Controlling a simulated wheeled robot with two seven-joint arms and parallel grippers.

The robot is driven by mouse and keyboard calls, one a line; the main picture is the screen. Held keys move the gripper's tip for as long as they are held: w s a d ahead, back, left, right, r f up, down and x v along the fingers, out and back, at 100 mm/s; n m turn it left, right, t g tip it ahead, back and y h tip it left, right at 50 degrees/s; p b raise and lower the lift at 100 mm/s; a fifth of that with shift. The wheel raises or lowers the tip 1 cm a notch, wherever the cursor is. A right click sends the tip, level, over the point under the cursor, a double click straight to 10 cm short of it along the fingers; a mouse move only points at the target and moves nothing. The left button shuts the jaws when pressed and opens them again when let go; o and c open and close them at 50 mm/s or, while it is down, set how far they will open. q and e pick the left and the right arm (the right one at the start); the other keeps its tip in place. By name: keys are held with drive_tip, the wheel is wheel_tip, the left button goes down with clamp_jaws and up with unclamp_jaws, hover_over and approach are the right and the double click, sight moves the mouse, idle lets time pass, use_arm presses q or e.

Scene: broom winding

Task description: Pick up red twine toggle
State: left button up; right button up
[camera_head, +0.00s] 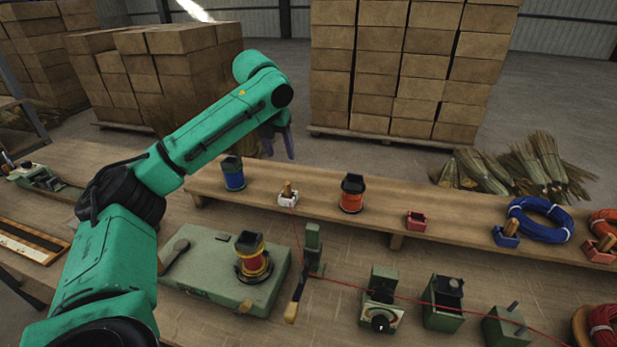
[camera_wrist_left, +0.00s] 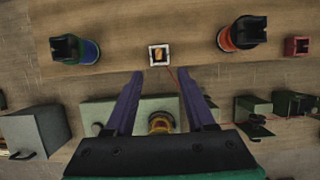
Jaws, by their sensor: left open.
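The red twine toggle (camera_head: 288,188) is a small wooden peg standing in a white holder (camera_head: 287,200) on the raised shelf. A thin red twine (camera_head: 298,240) runs from it down and to the right across the bench. In the left wrist view the toggle (camera_wrist_left: 159,54) shows inside its square white holder, just ahead of the fingertips and roughly centred between them. My left gripper (camera_head: 279,150) has purple fingers, open and empty, behind and above the holder in the head view; the left wrist view shows both fingers (camera_wrist_left: 160,75) apart. My right gripper is not in view.
A blue spool (camera_head: 233,174) and a red spool (camera_head: 352,194) flank the holder on the shelf (camera_head: 450,220). A red empty holder (camera_head: 416,221) and a blue coil (camera_head: 541,220) stand farther right. The green case (camera_head: 210,265) with a spool and several green devices sits in front.

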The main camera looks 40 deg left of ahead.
use_arm(q)
drive_tip(key=p, duration=0.1)
approach(287, 183)
drive_tip(key=f, duration=0.1)
drive_tip(key=p+x, duration=0.1)
drive_tip(key=x, duration=0.6)
drive_tip(key=shift+w+f+p, duration=0.1)
drive_tip(key=shift+w+p, duration=0.15)
drive_tip(key=shift+p, duration=0.05)
drive_tip(key=shift+a+f, duration=0.1)
drive_tip(key=shift+f, duration=0.15)
drive_tip(key=shift+w, duration=0.1)
drive_tip(key=shift+c, duration=0.3)
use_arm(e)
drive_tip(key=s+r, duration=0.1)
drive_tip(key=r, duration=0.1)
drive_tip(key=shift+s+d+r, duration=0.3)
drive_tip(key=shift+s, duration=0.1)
use_arm(q)
clamp_jaws()
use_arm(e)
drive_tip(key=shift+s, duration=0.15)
